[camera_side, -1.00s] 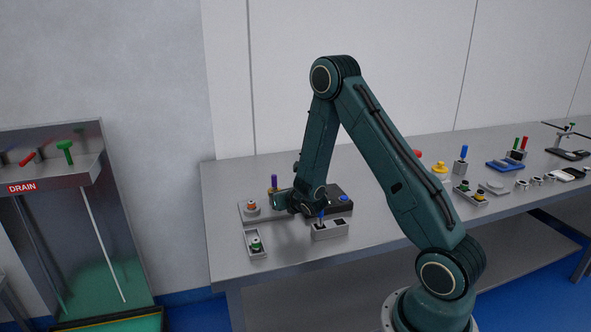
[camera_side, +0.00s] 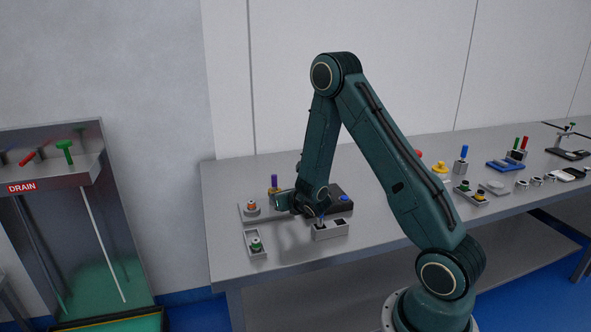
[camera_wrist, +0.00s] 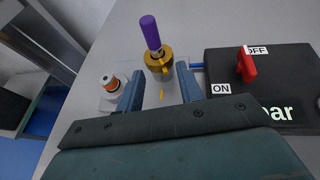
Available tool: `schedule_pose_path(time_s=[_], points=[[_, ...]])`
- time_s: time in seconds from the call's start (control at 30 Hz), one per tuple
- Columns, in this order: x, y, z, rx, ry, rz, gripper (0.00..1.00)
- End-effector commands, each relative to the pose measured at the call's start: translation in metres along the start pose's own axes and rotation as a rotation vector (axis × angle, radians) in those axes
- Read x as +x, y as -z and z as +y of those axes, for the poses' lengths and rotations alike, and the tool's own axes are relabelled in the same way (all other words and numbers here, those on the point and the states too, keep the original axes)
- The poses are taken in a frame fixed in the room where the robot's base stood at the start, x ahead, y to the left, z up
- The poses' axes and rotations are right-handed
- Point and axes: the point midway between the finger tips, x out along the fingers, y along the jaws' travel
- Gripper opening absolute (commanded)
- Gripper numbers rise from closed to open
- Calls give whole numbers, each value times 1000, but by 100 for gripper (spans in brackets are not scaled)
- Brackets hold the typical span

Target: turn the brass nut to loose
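The brass nut (camera_wrist: 158,62) is a gold collar with a small tab, below an upright purple handle (camera_wrist: 150,33), on a light plate with a small orange mark. In the side view, the brass nut (camera_side: 273,190) stands at the back left of the bench, just beyond my gripper (camera_side: 284,203). In the wrist view, my gripper (camera_wrist: 158,85) has its two blue fingers apart, with nothing held between them.
An orange-and-white fitting (camera_wrist: 110,83) is left of the fingers. A black box with a red switch (camera_wrist: 245,65), labelled ON and OFF, is close on the right. A grey tray with a green-topped part (camera_side: 256,244) and a grey two-socket block (camera_side: 330,231) stand nearer the bench front.

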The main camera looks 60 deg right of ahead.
Motion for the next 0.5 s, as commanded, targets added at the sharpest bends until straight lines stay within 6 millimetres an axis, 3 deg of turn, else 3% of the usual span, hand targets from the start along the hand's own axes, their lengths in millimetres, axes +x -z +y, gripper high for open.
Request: schedule_pose_path(time_s=[0.1,0.5], points=[[-14,-1,1,-3,-2,-1,37],[-29,-40,-1,1,1,-4,37]])
